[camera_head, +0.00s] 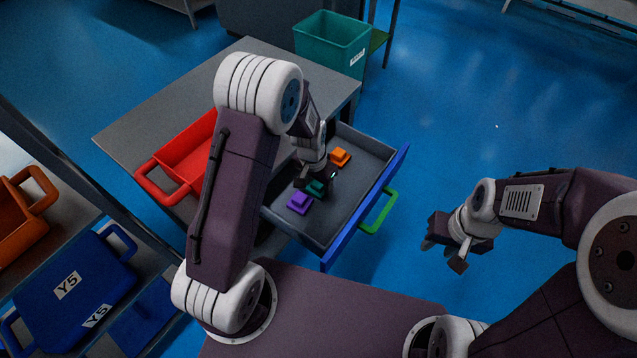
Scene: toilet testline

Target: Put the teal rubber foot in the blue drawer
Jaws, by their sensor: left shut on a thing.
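The blue drawer (345,226) is pulled out of the grey table, with a blue front, a green handle (379,212) and a dark grey inside. The teal rubber foot (316,187) is inside the drawer's outline, between an orange foot (340,157) and a purple foot (299,202). My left gripper (318,182) points down into the drawer and is shut on the teal foot. Its fingers partly hide the foot, and I cannot tell whether the foot touches the drawer floor. My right gripper (446,254) hangs over the blue floor right of the drawer, apparently empty, its fingers apart.
A red tray (168,187) sits on the grey table (140,128), left of my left arm. A teal bin (331,42) stands behind the table. A shelf at left holds blue Y5 bins (75,295) and an orange bin (22,215). The floor right of the drawer is clear.

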